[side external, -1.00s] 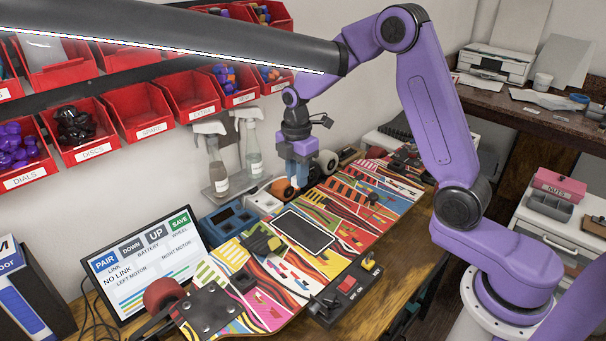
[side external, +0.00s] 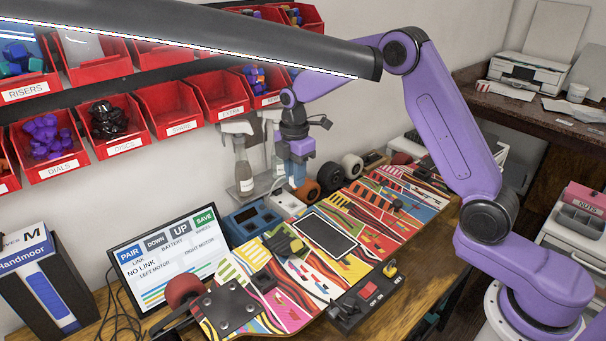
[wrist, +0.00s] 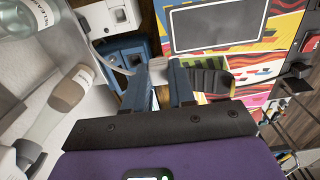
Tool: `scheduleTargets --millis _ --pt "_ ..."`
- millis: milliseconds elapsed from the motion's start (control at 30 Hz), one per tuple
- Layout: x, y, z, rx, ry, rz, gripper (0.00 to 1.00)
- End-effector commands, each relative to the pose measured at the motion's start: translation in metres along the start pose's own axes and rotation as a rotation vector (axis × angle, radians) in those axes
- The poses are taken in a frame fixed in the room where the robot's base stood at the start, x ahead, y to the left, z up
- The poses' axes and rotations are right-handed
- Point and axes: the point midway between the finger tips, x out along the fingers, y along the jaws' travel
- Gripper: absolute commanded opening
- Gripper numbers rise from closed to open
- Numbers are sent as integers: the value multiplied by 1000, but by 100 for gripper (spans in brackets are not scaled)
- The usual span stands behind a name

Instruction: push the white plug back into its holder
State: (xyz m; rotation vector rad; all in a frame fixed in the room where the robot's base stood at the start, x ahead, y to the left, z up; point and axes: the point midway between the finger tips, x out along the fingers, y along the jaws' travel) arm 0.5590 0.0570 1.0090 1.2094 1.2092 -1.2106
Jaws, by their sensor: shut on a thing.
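My gripper (side external: 298,184) is shut in the side view, low over the back edge of the bench beside the wheels. In the wrist view my gripper (wrist: 160,76) has its blue fingers on a small white plug (wrist: 157,67), whose pale cable curves away to the left. In the side view the fingers hide the plug. A white box with dark openings (wrist: 115,14) stands farther off in the wrist view, apart from the plug; it also shows in the side view (side external: 286,204). I cannot tell for sure whether it is the plug's holder.
A blue device (side external: 251,219) stands beside the white box. Dark and orange wheels (side external: 329,177) stand close right of my gripper. The patterned board (side external: 370,225) with a black panel (side external: 325,232) lies in front. Spray bottles (side external: 243,165) stand behind at left.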

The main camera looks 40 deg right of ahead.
Motion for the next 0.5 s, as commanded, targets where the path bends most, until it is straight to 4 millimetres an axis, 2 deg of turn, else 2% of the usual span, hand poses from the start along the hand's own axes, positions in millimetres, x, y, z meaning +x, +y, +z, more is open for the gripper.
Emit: scheduleTargets --millis 500 --pt "0 30 -21 -1 0 1 0"
